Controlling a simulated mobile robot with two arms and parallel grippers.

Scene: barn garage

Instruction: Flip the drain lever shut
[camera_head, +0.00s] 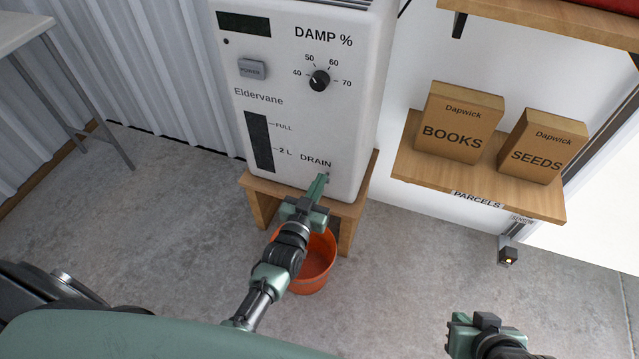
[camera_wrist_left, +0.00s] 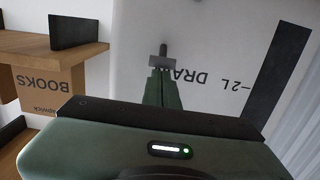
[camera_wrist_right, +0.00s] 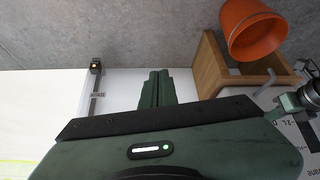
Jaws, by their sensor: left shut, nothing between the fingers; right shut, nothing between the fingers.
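The white dehumidifier (camera_head: 290,90) stands on a wooden stand, with the word DRAIN low on its front. The small grey drain lever (camera_wrist_left: 157,61) shows in the left wrist view just beyond my left fingertips, its wider bar lying crosswise; in the head view it is mostly hidden. My left gripper (camera_head: 319,183) is shut and empty, with its tips at the lever. I cannot tell whether they touch it. My right gripper (camera_wrist_right: 157,88) is shut and empty, held low at the right, away from the machine.
An orange bucket (camera_head: 318,262) sits on the floor below the drain, partly hidden by my left arm. The wooden stand (camera_head: 348,212) surrounds its back. A shelf (camera_head: 420,172) with BOOKS (camera_head: 458,125) and SEEDS (camera_head: 541,147) boxes is at the right. The concrete floor at left is clear.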

